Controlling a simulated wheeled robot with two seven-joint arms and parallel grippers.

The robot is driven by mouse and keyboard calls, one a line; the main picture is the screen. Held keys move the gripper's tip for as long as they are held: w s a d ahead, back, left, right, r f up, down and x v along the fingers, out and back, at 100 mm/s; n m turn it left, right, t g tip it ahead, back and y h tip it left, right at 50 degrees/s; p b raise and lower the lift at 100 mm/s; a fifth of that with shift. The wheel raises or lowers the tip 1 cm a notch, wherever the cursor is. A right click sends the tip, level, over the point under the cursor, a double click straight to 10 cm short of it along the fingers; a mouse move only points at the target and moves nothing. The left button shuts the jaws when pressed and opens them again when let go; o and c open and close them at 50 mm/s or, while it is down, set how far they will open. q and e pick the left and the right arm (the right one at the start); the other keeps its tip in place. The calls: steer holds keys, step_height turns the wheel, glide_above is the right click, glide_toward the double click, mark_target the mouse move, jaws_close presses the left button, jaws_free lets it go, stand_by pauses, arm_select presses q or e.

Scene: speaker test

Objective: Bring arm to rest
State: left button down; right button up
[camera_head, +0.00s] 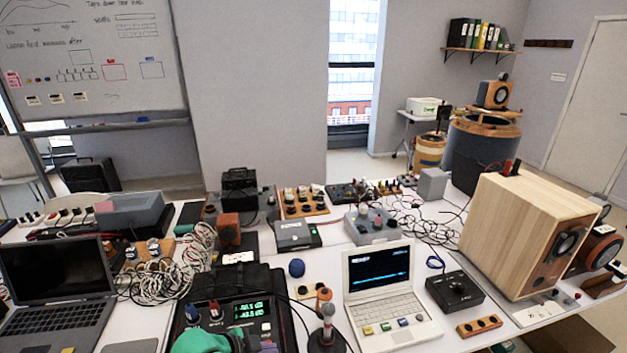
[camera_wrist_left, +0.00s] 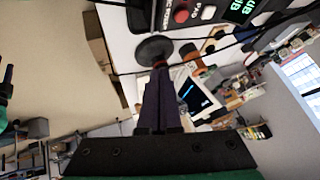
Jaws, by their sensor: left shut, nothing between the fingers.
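My left gripper (camera_wrist_left: 160,72) shows in the left wrist view with its two dark fingers together and nothing between them. Its fingertips appear in front of a dark round base (camera_wrist_left: 153,49); I cannot tell whether they touch it. In the head view a green shape (camera_head: 200,342) at the bottom edge is probably part of my left arm, and the fingers cannot be made out there. At the left edge of the wrist view, a dark and green part (camera_wrist_left: 5,95) is probably my right gripper, cut off by the frame.
The table is crowded. A black device with green digits (camera_head: 235,315), a microphone-like object on a stand (camera_head: 327,325), a white laptop (camera_head: 385,285) and a dark laptop (camera_head: 60,285) stand near the front. A wooden speaker (camera_head: 520,230) stands at the right. Cables (camera_head: 200,245) lie loose between devices.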

arm_select(q)
steer(key=s+a+r+n+g+y, duration=0.1)
steer(key=s+a+n+y, duration=0.2)
steer(key=s+a+n, duration=0.45)
steer(key=s+a+n+g+y, duration=0.2)
steer(key=s+a+n, duration=0.25)
steer(key=s, duration=0.55)
step_height(320, 180, down, 24)
steer(key=s+b, duration=0.1)
steer(key=b, duration=0.1)
steer(key=s+a+f+g+b, duration=0.2)
steer(key=s+f, duration=1.5)
steer(key=shift+s+a+f, duration=0.15)
steer(key=shift+s+f, duration=0.1)
